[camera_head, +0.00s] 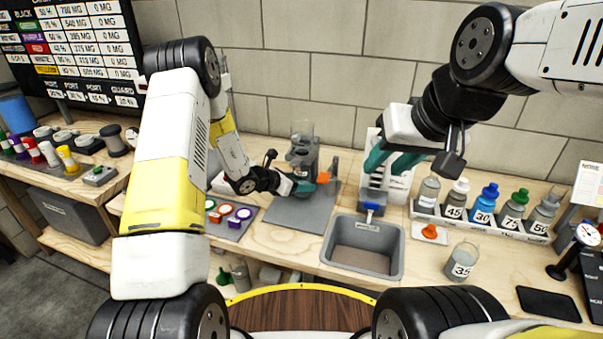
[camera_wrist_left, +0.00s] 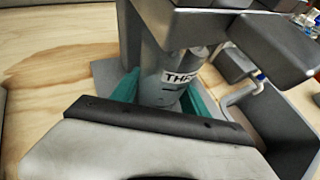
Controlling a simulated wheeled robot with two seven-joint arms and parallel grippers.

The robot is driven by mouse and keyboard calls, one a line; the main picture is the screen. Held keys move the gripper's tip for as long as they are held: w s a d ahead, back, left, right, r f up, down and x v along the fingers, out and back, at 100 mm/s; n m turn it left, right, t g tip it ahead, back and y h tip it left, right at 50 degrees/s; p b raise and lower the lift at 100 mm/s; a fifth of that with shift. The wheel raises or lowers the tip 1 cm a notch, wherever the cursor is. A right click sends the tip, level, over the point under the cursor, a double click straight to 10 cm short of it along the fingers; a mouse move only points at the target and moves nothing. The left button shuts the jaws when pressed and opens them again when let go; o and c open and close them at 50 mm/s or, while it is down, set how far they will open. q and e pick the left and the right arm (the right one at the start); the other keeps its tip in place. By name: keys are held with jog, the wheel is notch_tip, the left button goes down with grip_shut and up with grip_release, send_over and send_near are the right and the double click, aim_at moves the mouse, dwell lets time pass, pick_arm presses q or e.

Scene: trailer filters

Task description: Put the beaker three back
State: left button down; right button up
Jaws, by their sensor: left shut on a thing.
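Beaker three (camera_wrist_left: 165,88), a grey cylinder with a white label starting "THR", stands between the teal fingers of my left gripper (camera_wrist_left: 165,95) in the left wrist view. My left gripper is shut on it, close under the grey filter stand (camera_head: 303,157). In the head view the left gripper (camera_head: 308,186) reaches the stand from the left, and the beaker is mostly hidden there. I cannot tell whether the beaker's base touches the grey plate (camera_head: 290,212). My right gripper (camera_head: 391,163) is open and empty, its teal fingers apart, in front of a white dispenser (camera_head: 398,184).
A grey sink (camera_head: 396,262) lies right of the plate. A rack (camera_head: 470,223) of numbered bottles and a clear container marked 35 (camera_head: 463,266) stand further right. A tray with coloured rings (camera_head: 232,232) lies left of the plate. An orange-topped piece (camera_head: 430,231) is near the rack.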

pick_arm(q)
jog(key=shift+f, duration=0.2)
jog(key=c, duration=0.6)
grip_release()
jog(key=shift+f, duration=0.15)
jog(key=shift+o, duration=0.2)
